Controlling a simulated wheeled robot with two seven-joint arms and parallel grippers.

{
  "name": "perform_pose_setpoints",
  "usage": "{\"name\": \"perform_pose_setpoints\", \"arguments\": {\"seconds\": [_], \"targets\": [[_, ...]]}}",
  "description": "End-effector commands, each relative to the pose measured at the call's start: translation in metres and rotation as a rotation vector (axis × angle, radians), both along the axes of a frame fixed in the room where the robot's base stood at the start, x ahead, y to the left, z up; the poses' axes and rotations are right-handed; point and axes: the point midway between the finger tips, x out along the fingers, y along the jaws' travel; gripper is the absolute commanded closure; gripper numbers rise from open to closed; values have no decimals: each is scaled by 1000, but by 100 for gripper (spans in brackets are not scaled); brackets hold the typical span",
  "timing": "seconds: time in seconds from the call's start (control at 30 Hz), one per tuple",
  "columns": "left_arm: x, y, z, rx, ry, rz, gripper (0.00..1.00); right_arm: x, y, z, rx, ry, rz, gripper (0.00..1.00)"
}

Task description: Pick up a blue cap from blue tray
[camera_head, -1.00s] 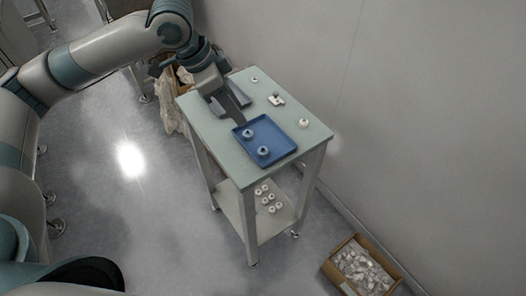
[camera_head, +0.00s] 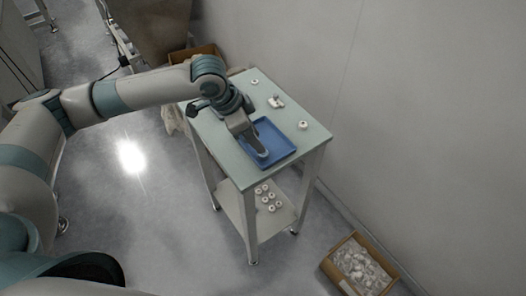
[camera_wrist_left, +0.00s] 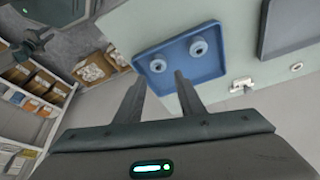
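The blue tray (camera_head: 284,142) lies on the small table in the head view. It also shows in the left wrist view (camera_wrist_left: 178,56), holding two blue caps: one at the left (camera_wrist_left: 158,65) and one at the upper right (camera_wrist_left: 198,47). In the head view my left gripper (camera_head: 260,154) is over the tray and hides the caps. In the left wrist view its two fingers (camera_wrist_left: 158,82) are spread apart with nothing between them, their tips near the left cap.
The table (camera_head: 225,147) also carries small white parts (camera_head: 303,125) along its far side. A grey tray (camera_wrist_left: 290,28) lies beside the blue one. Several white pieces (camera_head: 268,197) sit on the lower shelf. A cardboard box (camera_head: 360,268) stands on the floor near the wall.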

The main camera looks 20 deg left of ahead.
Motion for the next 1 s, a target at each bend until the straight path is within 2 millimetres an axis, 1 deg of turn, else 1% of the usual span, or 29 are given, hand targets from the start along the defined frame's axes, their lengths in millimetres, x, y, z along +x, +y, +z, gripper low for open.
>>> {"name": "perform_pose_setpoints", "arguments": {"seconds": [0.1, 0.43, 0.53, 0.67, 0.77, 0.9, 1.0], "targets": [[1, -2, -5, 1, 0, -1, 64, 0, 0, 1, 0, -1, 0, 69], [1, -2, -6, 1, 1, 0, 64, 0, 0, 2, 0, -1, 0, 69], [1, -3, -10, 0, 3, 0, 64, 0, 0, 5, 0, 0, 0, 69], [1, -6, -21, 2, 3, -2, 64, 0, 0, 12, 0, 0, 0, 69], [2, -8, -34, 2, 4, -1, 64, 0, 0, 20, 0, 0, 0, 69], [6, -13, -49, 0, 1, 0, 64, 0, 0, 22, 0, 0, 1, 69], [7, -15, -55, 0, 1, 0, 64, 0, 0, 23, 0, 0, 1, 69]]}}
